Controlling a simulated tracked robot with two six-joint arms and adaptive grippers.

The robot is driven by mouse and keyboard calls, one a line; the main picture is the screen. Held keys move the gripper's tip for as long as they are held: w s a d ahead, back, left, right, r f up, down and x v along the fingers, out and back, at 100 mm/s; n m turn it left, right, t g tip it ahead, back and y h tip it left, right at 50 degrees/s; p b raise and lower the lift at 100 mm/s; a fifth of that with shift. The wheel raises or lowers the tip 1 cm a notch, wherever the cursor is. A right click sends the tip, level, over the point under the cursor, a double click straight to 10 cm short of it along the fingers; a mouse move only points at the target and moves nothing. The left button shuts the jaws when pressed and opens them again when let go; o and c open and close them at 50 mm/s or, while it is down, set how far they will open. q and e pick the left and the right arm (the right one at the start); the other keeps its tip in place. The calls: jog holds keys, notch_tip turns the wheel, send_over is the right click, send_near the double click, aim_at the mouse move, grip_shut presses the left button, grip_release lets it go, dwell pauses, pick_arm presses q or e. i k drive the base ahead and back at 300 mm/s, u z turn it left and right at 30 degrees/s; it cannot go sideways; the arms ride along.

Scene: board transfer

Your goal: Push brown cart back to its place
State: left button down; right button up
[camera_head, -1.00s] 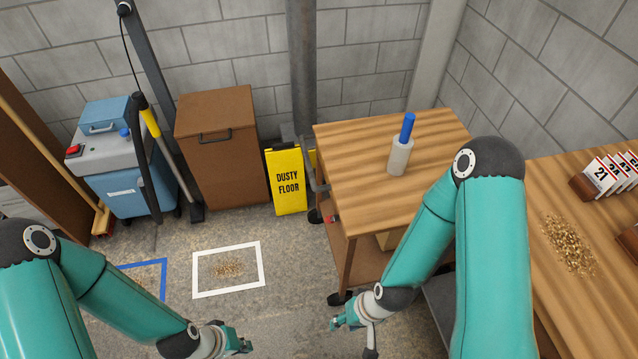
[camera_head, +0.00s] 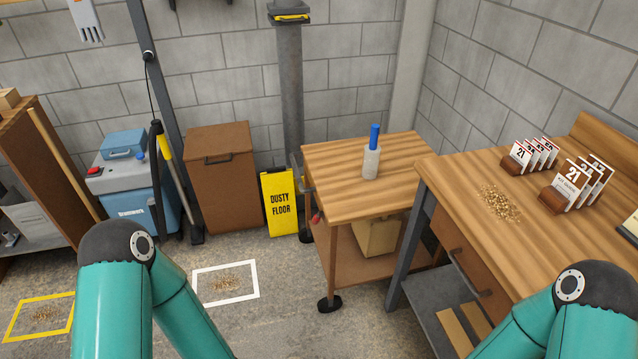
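The brown wooden cart (camera_head: 345,213) stands on dark casters in the middle, against the left end of the workbench (camera_head: 540,220). A grey bottle with a blue top (camera_head: 371,155) stands upright on it, and a tan box (camera_head: 380,236) sits on its lower shelf. A white square outline (camera_head: 226,302) is on the floor left of the cart, with sawdust inside. A yellow outline (camera_head: 40,341) with sawdust lies at the far left. My arms enter at the bottom left and bottom right; both grippers are out of the picture.
A brown lidded bin (camera_head: 226,185), a yellow "Dusty floor" sign (camera_head: 280,204) and a blue cleaning machine (camera_head: 130,190) stand along the back wall. A grey post (camera_head: 290,90) rises behind the sign. The workbench holds sawdust and calendar cards (camera_head: 575,183). Floor between the white outline and cart is clear.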

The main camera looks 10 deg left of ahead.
aim_at(332, 169)
jog(key=z, duration=0.1)
jog(key=i, duration=1.35)
jog(key=u, duration=1.1)
jog(key=i, duration=0.35)
jog(key=u, duration=0.15)
jog(key=k, duration=1.35)
jog(key=u, duration=0.1)
jog(key=i, duration=0.55)
jog(key=u, duration=0.45)
